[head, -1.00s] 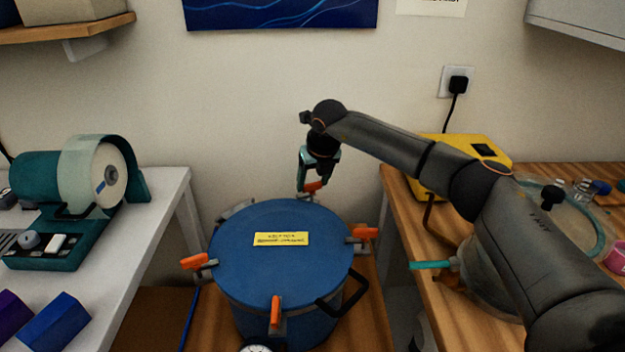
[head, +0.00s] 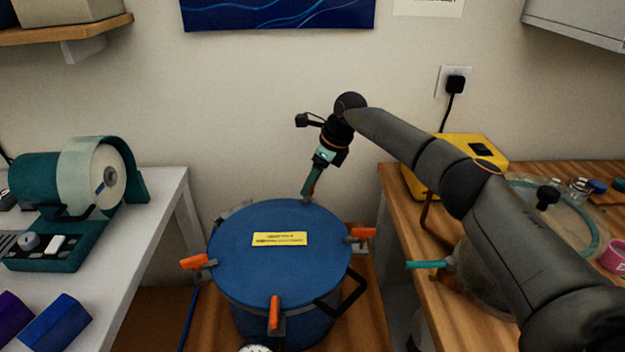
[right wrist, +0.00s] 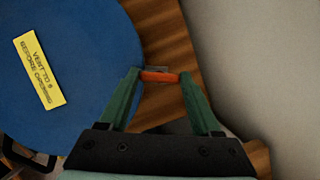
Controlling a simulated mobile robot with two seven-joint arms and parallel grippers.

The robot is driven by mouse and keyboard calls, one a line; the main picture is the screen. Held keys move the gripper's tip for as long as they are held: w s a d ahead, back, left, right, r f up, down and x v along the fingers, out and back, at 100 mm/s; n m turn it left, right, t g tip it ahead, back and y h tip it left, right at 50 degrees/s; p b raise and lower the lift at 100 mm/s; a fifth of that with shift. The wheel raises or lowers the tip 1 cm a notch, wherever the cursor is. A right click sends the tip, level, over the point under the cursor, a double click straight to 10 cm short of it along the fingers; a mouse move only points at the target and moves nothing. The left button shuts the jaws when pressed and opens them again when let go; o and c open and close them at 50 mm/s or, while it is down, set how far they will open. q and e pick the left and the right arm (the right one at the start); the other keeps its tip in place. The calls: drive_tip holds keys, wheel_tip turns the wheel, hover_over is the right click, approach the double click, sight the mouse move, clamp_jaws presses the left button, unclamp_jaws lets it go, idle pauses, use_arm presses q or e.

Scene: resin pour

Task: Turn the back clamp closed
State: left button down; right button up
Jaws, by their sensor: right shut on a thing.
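The blue pot (head: 280,270) has a blue lid with a yellow label (head: 280,239). The back clamp's orange handle (right wrist: 160,76) sits at the lid's far edge. It shows between the fingertips in the right wrist view and is mostly hidden by them in the head view. My right gripper (head: 308,192) reaches down behind the lid, tilted, and is shut on this handle. Other orange-handled clamps sit at the lid's left (head: 194,261), front (head: 275,312) and right (head: 362,233). My left gripper is out of view.
A white table (head: 150,210) with a teal machine (head: 75,185) stands at the left. A wooden bench (head: 405,240) at the right holds a yellow box (head: 470,150) and a clear round vessel (head: 490,270). The wall is close behind the pot.

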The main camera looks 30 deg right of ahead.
drive_tip(key=shift+n, duration=0.4)
drive_tip(key=o, duration=1.4)
drive_tip(key=v, duration=1.2)
drive_tip(key=shift+w+d+r, duration=0.1)
drive_tip(key=shift+r, duration=0.25)
